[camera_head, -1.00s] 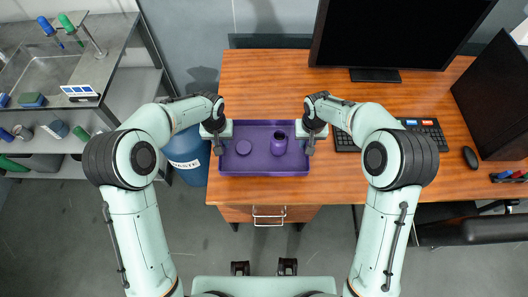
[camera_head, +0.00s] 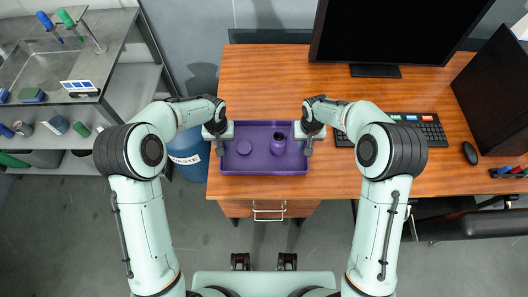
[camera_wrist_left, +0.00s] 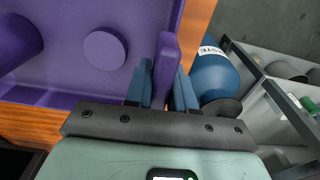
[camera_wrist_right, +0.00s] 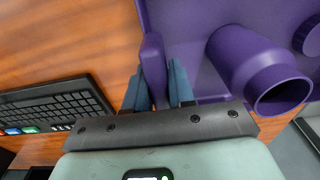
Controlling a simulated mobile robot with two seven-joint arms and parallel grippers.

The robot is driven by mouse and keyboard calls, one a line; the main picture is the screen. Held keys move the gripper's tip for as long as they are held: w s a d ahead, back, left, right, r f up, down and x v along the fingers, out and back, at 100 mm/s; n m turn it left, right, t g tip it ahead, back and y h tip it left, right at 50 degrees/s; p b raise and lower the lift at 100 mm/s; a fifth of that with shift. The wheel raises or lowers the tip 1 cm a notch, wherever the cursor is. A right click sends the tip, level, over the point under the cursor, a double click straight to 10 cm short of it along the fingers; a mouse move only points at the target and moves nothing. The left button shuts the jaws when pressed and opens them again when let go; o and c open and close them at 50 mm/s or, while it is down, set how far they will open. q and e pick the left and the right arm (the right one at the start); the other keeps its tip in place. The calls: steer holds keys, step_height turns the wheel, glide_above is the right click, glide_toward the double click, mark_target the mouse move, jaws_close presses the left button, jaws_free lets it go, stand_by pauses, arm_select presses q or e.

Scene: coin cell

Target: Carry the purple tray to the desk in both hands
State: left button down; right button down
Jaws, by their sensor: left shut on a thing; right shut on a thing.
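The purple tray (camera_head: 264,166) is over the front left part of the wooden desk (camera_head: 270,80); I cannot tell whether it rests on the top or hovers just above it. A purple jar (camera_head: 278,146) stands upright in it, with a flat purple disc (camera_head: 244,148) to its left. My left gripper (camera_head: 219,148) is shut on the tray's left handle (camera_wrist_left: 166,65), seen between the fingers in the left wrist view. My right gripper (camera_head: 309,148) is shut on the right handle (camera_wrist_right: 153,65), seen in the right wrist view.
A monitor (camera_head: 385,35) stands at the back of the desk. A keyboard (camera_head: 420,128) lies close right of the tray, with a mouse (camera_head: 469,153) farther right. A blue waste bin (camera_head: 187,158) stands left of the desk. The desk behind the tray is clear.

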arm_select(q)
steer(key=shift+f, duration=0.5)
arm_select(e)
steer(key=shift+f, duration=0.5)
arm_select(q)
steer(key=c, duration=1)
jaws_free()
arm_select(e)
steer(key=c, duration=1)
jaws_free()
arm_select(q)
steer(key=shift+o, duration=0.2)
arm_select(e)
steer(key=shift+o, duration=0.2)
arm_select(q)
steer(key=r, duration=1.1)
steer(key=shift+s, duration=0.35)
steer(key=shift+r, duration=0.5)
arm_select(e)
steer(key=shift+r, duration=0.2)
steer(key=r, duration=1.1)
steer(key=shift+s+r, duration=0.35)
steer(key=shift+s, duration=0.05)
